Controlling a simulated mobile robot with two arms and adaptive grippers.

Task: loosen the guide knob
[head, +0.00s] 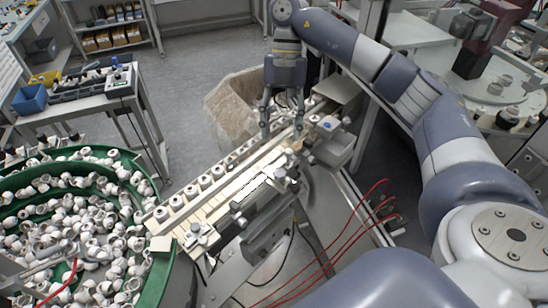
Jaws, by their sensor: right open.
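My right gripper (282,128) points down over the far part of the slanted guide track (217,211). Its two fingers are apart, with nothing seen held between them. Small dark and metal fittings (279,175) sit along the track's right side, and another clamp-like fitting (200,232) stands at its near end. The guide knob is too small to pick out for certain among these fittings. Parts of the track just under the fingers are hidden. I cannot tell whether the fingertips touch anything. My left gripper is not in view.
A row of white caps (190,193) lines the track's left side. A green bowl (152,290) full of loose white parts stands at left. A box with a pale liner (232,100) is behind the track. Red tubes (340,252) hang at right.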

